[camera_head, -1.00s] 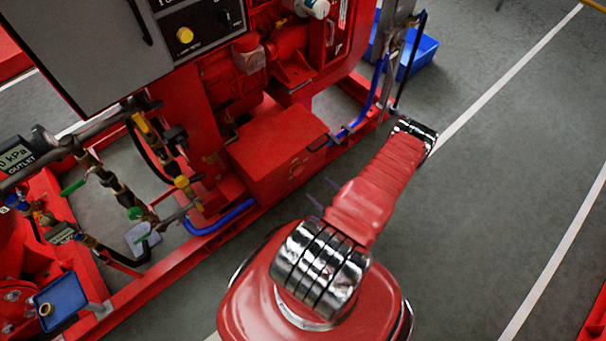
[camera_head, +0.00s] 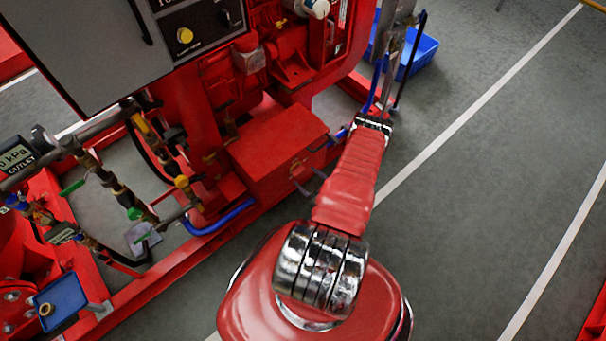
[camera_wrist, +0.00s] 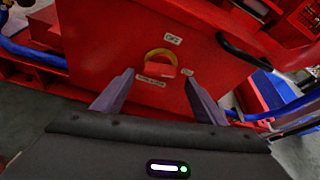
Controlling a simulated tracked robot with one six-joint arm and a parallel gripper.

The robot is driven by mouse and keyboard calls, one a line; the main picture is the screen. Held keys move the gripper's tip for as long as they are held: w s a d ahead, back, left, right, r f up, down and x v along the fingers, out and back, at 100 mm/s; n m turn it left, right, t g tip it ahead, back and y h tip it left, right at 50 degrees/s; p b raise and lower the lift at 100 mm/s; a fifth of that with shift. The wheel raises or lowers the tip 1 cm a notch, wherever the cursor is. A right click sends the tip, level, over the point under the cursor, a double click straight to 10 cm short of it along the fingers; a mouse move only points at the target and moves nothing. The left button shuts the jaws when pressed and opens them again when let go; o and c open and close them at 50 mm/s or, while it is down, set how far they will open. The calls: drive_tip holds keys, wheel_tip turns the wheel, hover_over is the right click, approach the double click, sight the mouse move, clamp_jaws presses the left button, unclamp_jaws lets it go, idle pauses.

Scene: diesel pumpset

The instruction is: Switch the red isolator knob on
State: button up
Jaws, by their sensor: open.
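The isolator knob (camera_wrist: 160,70) is red with a yellow ring around its upper side. It sits on the red front face of a box in the wrist view, below a white OFF label (camera_wrist: 173,38) and among other small labels. My gripper (camera_wrist: 158,77) is open and empty. Its two grey fingers point at the panel, one on each side of the knob in the picture; I cannot tell how far short of it they are. In the head view my gripper (camera_head: 309,180) shows only as small fingertips beside the red box (camera_head: 275,140); the knob is too small to tell there.
A black curved handle (camera_wrist: 243,47) is right of the knob. Blue hoses run near the box, one at its lower left (camera_head: 218,220). A blue bin (camera_head: 418,55) stands at the back. Open grey floor (camera_head: 470,200) lies to the right.

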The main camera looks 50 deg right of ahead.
sight(300, 173)
drive_tip(key=shift+x, duration=1.95)
drive_tip(key=c, duration=1.1)
